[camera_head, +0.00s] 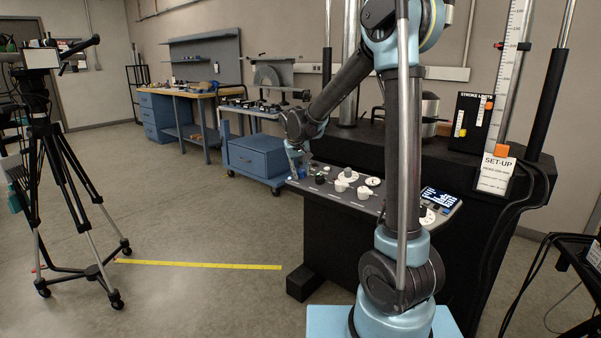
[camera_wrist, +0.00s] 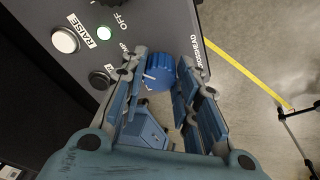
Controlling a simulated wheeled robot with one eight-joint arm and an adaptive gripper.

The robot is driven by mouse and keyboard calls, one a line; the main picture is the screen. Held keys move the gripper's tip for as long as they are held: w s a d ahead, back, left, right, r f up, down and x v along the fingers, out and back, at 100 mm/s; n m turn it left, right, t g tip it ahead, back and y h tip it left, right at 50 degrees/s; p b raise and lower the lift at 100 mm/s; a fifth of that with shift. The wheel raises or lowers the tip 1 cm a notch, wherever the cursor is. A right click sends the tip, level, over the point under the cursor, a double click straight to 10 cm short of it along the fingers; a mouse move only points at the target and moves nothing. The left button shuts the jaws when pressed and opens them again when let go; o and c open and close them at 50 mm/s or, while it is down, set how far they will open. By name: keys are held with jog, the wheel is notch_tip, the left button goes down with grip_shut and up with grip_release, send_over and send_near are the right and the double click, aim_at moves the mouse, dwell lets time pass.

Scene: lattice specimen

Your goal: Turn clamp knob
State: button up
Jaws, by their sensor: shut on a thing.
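The blue ribbed knob (camera_wrist: 158,74) stands on the grey control panel (camera_head: 362,204) near the panel's edge. A white mark shows on its side in the wrist view. My gripper (camera_wrist: 162,66) is shut on the knob, with one finger on each side of it. Its fingers hide part of the knob and a label beside it. In the head view, my gripper (camera_head: 297,168) is at the panel's far left end, and the knob is too small to make out clearly.
White knobs (camera_head: 364,192) and a small display (camera_head: 440,198) are further along the panel. A tripod (camera_head: 58,180) stands at left; the floor between is open.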

jog(key=o, duration=1.1)
jog(key=shift+w, duration=0.1)
jog(key=v, duration=1.2)
jog(key=shift+f, duration=0.1)
